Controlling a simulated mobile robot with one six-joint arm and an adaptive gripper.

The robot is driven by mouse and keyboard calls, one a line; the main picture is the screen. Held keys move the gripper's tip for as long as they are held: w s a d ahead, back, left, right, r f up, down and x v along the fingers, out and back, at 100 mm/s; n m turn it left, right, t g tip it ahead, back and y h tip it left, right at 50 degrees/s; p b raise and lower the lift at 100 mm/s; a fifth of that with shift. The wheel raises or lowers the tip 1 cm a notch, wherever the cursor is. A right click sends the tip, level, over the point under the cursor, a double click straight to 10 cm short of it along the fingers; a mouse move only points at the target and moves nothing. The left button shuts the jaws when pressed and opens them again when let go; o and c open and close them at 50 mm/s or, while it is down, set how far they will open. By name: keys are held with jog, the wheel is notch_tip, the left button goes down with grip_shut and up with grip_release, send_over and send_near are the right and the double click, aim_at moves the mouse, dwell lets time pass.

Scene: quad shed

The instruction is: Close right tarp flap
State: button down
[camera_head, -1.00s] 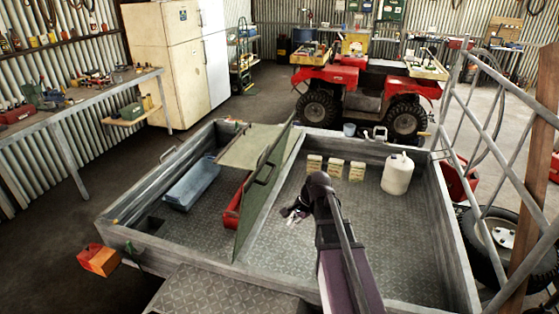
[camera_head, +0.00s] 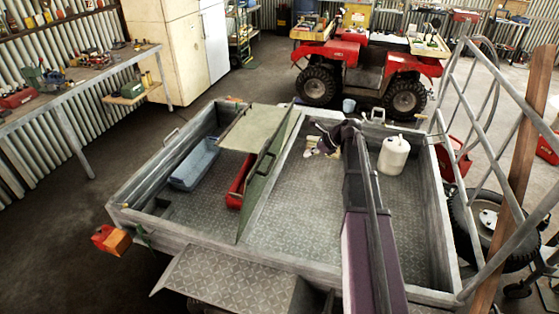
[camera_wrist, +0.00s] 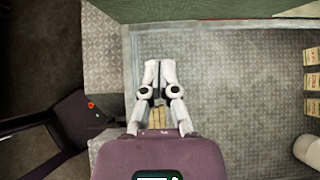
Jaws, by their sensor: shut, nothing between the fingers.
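A dark green flap (camera_head: 265,170) stands tilted up along the middle divider of the trailer. It also shows as a green strip (camera_wrist: 200,9) at the top of the wrist view. A paler flat panel (camera_head: 250,128) lies across the far part of the left compartment. The right compartment's floor (camera_head: 300,215) is uncovered. My gripper (camera_head: 312,150) is over the far part of the right compartment, right of the green flap and apart from it. In the wrist view its fingers (camera_wrist: 159,66) are together and empty, below the green strip.
A white jug (camera_head: 393,155) stands in the right compartment's far right corner. Cream boxes (camera_wrist: 312,82) stand near it, mostly hidden by my arm in the head view. The left compartment holds a blue bin (camera_head: 195,164) and a red tray (camera_head: 239,182). A metal ramp gate (camera_head: 490,150) stands at right.

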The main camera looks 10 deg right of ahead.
aim_at(272, 165)
jog(key=shift+a+f, duration=0.1)
jog(key=shift+f, duration=0.1)
jog(key=w+a+r+b+x, duration=0.1)
jog(key=r+b+x, duration=0.1)
jog(key=b+x, duration=0.5)
jog(key=shift+a+x, duration=0.2)
jog(key=shift+x, duration=2.75)
jog(key=shift+w+r+p, duration=0.15)
jog(key=shift+r+p, duration=0.15)
